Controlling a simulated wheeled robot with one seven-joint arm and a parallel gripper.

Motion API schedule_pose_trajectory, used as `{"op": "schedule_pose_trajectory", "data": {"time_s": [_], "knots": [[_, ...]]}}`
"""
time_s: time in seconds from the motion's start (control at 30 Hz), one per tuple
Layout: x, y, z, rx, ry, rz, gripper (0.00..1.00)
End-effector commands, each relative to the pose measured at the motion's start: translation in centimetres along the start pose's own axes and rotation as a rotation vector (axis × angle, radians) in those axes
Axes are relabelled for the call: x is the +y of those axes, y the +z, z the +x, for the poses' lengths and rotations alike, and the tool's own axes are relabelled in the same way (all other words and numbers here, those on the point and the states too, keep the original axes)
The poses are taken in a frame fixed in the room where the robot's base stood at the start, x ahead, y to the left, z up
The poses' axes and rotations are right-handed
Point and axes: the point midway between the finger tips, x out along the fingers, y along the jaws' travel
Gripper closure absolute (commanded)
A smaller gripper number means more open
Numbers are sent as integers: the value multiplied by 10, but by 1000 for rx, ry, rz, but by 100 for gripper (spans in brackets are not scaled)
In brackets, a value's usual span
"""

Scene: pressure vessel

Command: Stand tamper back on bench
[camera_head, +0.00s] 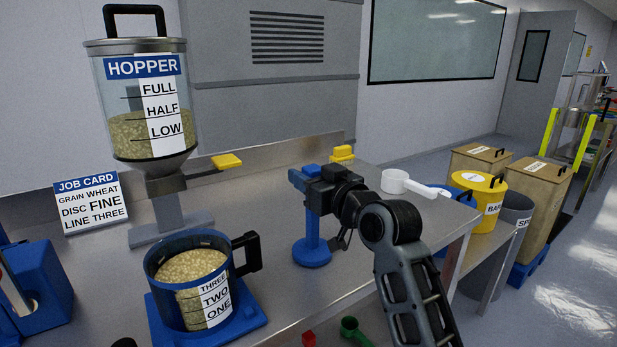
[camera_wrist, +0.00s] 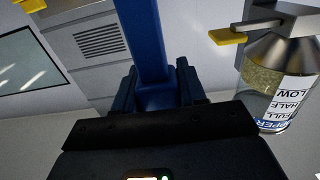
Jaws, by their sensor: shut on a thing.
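The blue tamper (camera_head: 312,228) is upright, with its round base on or very close to the steel bench (camera_head: 370,230); I cannot tell whether it touches. My gripper (camera_head: 308,180) is shut on the upper part of the tamper's stem. In the wrist view the blue stem (camera_wrist: 146,45) runs between my fingers (camera_wrist: 160,90). The wrist view does not show the tamper's base.
A blue jug of grain (camera_head: 190,270) stands left of the tamper on a blue mat. The hopper (camera_head: 145,110) stands behind it, with a yellow lever (camera_head: 227,160). A white scoop (camera_head: 400,182) lies to the right. Bins stand beyond the bench's right edge.

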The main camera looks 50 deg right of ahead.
Motion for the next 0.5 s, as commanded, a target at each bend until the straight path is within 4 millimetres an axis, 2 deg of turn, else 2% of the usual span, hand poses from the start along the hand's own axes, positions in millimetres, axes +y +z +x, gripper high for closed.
{"op": "schedule_pose_trajectory", "data": {"time_s": [0.4,0.43,0.5], "knots": [[0,4,0,4,0,-1,100],[0,5,0,2,0,0,58],[0,4,0,2,0,0,51]]}}
